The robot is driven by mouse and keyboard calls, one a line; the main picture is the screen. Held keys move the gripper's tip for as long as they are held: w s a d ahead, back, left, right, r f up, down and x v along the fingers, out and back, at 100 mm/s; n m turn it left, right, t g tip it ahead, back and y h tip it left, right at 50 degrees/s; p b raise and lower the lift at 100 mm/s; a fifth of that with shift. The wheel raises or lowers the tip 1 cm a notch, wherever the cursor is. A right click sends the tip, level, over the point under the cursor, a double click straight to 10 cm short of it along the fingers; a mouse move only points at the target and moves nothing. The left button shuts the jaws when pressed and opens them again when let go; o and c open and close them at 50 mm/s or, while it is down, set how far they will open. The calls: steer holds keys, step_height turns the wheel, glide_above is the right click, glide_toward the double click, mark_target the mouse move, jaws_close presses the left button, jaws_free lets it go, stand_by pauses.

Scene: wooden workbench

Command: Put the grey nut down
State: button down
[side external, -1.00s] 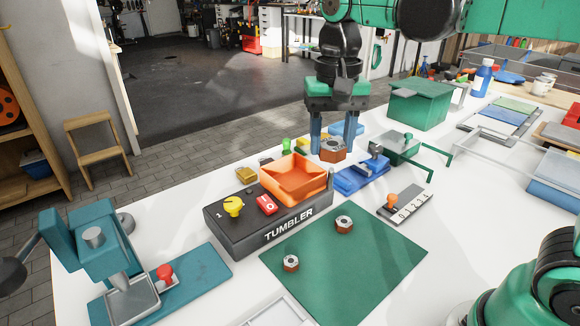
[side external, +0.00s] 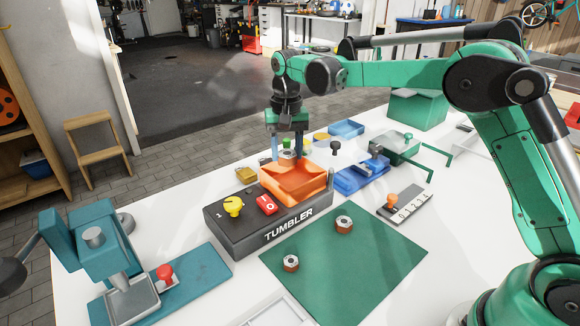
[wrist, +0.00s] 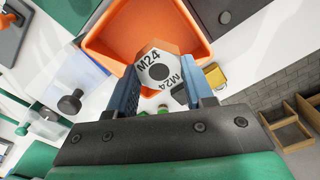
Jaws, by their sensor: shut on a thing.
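My gripper (side external: 288,152) is shut on a hex nut (wrist: 165,66) with a pale grey top face marked M24. One blue finger is on each side of it in the wrist view (wrist: 160,84). In the side view the held nut (side external: 287,155) shows small between the fingers, partly hidden by the orange tray's back edge. The open orange tray (side external: 291,183) sits on the dark tumbler box (side external: 270,226). The nut is at the tray's far side; I cannot tell its exact height above it. Two similar nuts, grey-topped with brown sides, lie on the green mat, one near (side external: 291,263) and one farther back (side external: 344,224).
The tumbler carries a yellow knob (side external: 233,205) and a red switch (side external: 266,204). A blue fixture (side external: 358,178) and a numbered slider (side external: 405,203) stand to its right. A teal press (side external: 88,245) stands at left. The green mat (side external: 345,264) has free room.

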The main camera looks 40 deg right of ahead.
mark_target(287, 183)
steer(key=shift+f, duration=2.55)
steer(key=shift+f, duration=0.1)
steer(key=c, duration=0.6)
jaws_free()
